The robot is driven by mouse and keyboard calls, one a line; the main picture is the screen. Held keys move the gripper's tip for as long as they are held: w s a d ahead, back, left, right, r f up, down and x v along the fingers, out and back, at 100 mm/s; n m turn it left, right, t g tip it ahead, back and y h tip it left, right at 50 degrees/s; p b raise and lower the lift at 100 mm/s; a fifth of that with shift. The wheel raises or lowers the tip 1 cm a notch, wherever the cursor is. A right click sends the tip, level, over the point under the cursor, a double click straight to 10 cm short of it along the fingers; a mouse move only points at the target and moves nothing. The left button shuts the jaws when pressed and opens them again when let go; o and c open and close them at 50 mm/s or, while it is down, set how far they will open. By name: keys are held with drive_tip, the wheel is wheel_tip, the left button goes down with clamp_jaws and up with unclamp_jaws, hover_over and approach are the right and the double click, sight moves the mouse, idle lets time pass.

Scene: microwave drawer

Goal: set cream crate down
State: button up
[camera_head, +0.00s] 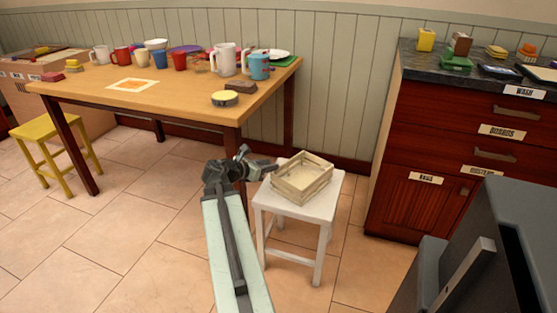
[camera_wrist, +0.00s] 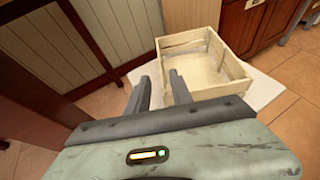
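The cream crate (camera_head: 302,190) is an open slatted wooden box. It sits upright on the white stool (camera_head: 334,187) and looks empty inside. My gripper (camera_head: 268,168) is at the crate's left side in the head view. In the wrist view the two dark fingers of my gripper (camera_wrist: 158,82) stand apart, with a clear gap between them. The crate (camera_wrist: 225,82) lies just beyond them, its near left corner close to the right finger. I cannot tell whether that finger touches the crate. The stool top (camera_wrist: 262,92) shows around the crate.
A red drawer cabinet (camera_head: 440,130) is to the right, with a dark grey appliance (camera_head: 500,220) in the near right corner. A yellow stool (camera_head: 45,128) is at left.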

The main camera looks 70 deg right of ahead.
drive_tip(key=shift+v, duration=0.85)
drive_tip(key=w+a+f+m+t+y, duration=0.2)
drive_tip(key=w+a+f+m, duration=0.15)
drive_tip(key=w+a, duration=0.5)
drive_tip(key=w+a+f+m+t+y, duration=0.15)
drive_tip(key=w+a+f, duration=0.35)
drive_tip(key=a, duration=0.7)
drive_tip(key=w+a+f+m+t+y, duration=0.1)
drive_tip(key=w+a+f+m+y, duration=0.25)
drive_tip(key=w+a, duration=0.55)
drive_tip(key=a+f+m+y, duration=0.1)
drive_tip(key=a+m+y, duration=0.1)
drive_tip(key=a, duration=1.3)
drive_tip(key=w+a+f+m+y, duration=0.1)
drive_tip(key=a+m+y, duration=0.2)
drive_tip(key=a, duration=1.3)
drive_tip(key=shift+f+m+y, duration=0.3)
drive_tip(key=shift+f+m, duration=0.05)
drive_tip(key=shift+f, duration=0.05)
